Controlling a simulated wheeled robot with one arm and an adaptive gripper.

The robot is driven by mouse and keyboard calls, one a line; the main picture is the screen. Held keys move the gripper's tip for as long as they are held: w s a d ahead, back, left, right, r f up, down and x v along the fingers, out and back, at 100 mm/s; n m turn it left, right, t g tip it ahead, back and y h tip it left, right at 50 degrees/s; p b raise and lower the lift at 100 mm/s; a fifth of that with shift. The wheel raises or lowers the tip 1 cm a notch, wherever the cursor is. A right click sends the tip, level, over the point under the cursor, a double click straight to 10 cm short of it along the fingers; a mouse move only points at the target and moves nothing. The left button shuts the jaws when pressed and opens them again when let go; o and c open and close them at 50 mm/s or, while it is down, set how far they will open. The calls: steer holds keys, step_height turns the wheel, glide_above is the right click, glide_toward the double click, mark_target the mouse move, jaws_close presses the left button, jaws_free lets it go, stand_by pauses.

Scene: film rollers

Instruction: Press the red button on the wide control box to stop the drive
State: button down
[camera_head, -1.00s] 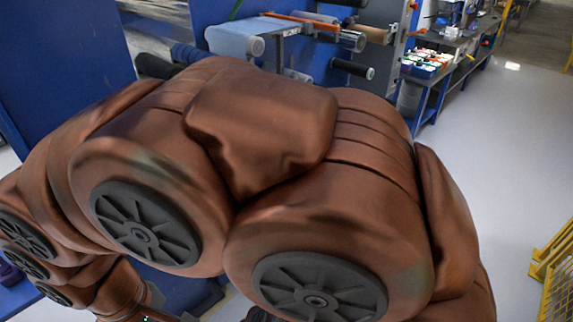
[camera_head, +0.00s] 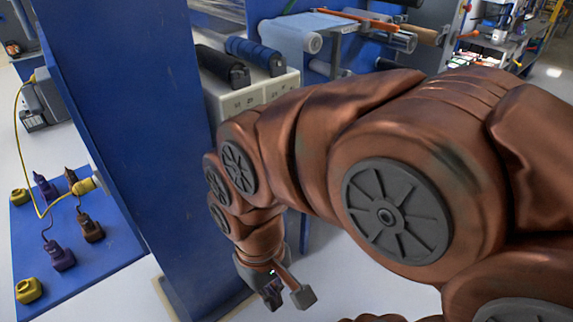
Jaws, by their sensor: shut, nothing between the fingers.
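My gripper (camera_head: 287,294) hangs low in the middle of the picture, below my copper-brown arm and to the right of a tall blue panel (camera_head: 130,110). It is shut, with nothing held in it. I see no red button, and I cannot make out a wide control box for certain. A pale box-like unit (camera_head: 285,88) with small dark markings stands behind my arm, under dark rollers. Its lower right part is hidden by my arm.
A blue board (camera_head: 110,262) at the left carries purple, brown and yellow tool-like objects and a yellow cable. Film rollers (camera_head: 300,38) stand at the back. A bench (camera_head: 490,55) stands at far right. Pale floor shows below my gripper.

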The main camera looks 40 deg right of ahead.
steer(key=w+a+f+m+t+y+b, duration=0.2)
steer(key=w, duration=0.6)
steer(key=w+a+f+m+t+y+b, duration=0.1)
steer(key=w+a+m+y, duration=0.15)
steer(key=w, duration=0.65)
steer(key=w+d+f+m+t+y+b, duration=0.1)
steer(key=w+d+f+m+t+b, duration=0.2)
steer(key=w+d, duration=0.45)
steer(key=w+d+f+m+t, duration=0.15)
steer(key=w+d+m, duration=0.25)
steer(key=w, duration=0.6)
steer(key=w+d+f+m+t+h+b, duration=0.1)
steer(key=w+d+f+m+t, duration=0.2)
steer(key=d, duration=0.5)
steer(key=w+d+f+m+t+h+b, duration=0.1)
steer(key=d+f+m+h, duration=0.2)
steer(key=d, duration=0.6)
steer(key=s+d+f+m+h+b, duration=0.1)
steer(key=d+f+m, duration=0.3)
steer(key=d, duration=0.6)
steer(key=s+d+f+m+h, duration=0.2)
steer(key=s+d+f+m, duration=0.2)
steer(key=d, duration=0.5)
step_height(320, 180, down, 3)
steer(key=shift+s+d+r+m+g+b, duration=0.1)
steer(key=shift+s+d+m+g+b, duration=0.25)
steer(key=shift+d+m+g, duration=0.1)
steer(key=shift+w+h, duration=0.15)
steer(key=shift+h, duration=0.1)
